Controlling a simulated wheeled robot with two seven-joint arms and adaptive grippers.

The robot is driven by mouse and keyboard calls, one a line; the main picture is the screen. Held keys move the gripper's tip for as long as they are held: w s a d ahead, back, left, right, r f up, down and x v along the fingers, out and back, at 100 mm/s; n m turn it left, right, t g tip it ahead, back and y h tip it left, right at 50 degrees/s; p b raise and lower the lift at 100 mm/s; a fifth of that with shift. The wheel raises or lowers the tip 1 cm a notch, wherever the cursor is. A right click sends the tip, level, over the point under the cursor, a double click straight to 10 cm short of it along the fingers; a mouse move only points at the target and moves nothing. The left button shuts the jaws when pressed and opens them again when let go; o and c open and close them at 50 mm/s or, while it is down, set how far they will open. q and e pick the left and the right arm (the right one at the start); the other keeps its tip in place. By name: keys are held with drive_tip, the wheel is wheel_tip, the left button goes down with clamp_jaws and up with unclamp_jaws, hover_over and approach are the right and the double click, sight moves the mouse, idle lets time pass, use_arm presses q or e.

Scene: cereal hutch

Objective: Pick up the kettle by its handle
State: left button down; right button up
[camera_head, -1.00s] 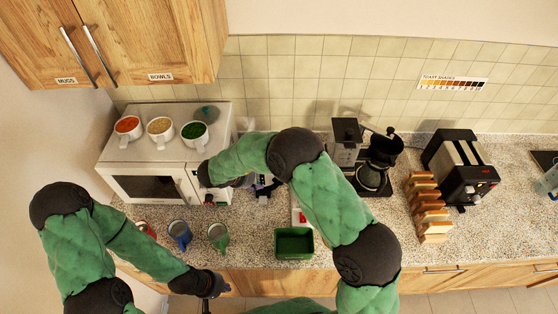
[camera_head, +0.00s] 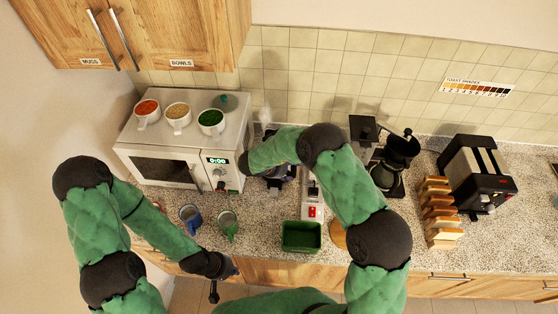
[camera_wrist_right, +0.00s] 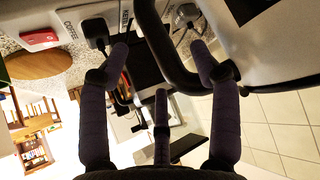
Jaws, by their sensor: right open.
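In the right wrist view the kettle shows as a grey body (camera_wrist_right: 275,60) at the right, with a thick black curved handle (camera_wrist_right: 165,50). My right gripper (camera_wrist_right: 158,52) is open, and the handle runs between its purple fingers. I cannot tell whether any finger touches it. In the head view the kettle is mostly hidden behind my right forearm and wrist, beside the microwave, with faint steam above. My left gripper (camera_head: 214,288) hangs low in front of the counter edge, away from the kettle; its fingers are too small to read.
A power strip (camera_head: 312,200), a green tray (camera_head: 301,237), a toast rack (camera_head: 440,210), a coffee maker (camera_head: 385,172) and a toaster (camera_head: 478,170) are to the right.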

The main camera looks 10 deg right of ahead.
drive_tip(key=shift+x, duration=1.05)
drive_tip(key=shift+r, duration=0.1)
drive_tip(key=shift+c, duration=1.4)
clamp_jaws()
drive_tip(key=shift+w+r, duration=0.15)
drive_tip(key=shift+w, duration=0.05)
drive_tip(key=shift+r, duration=0.2)
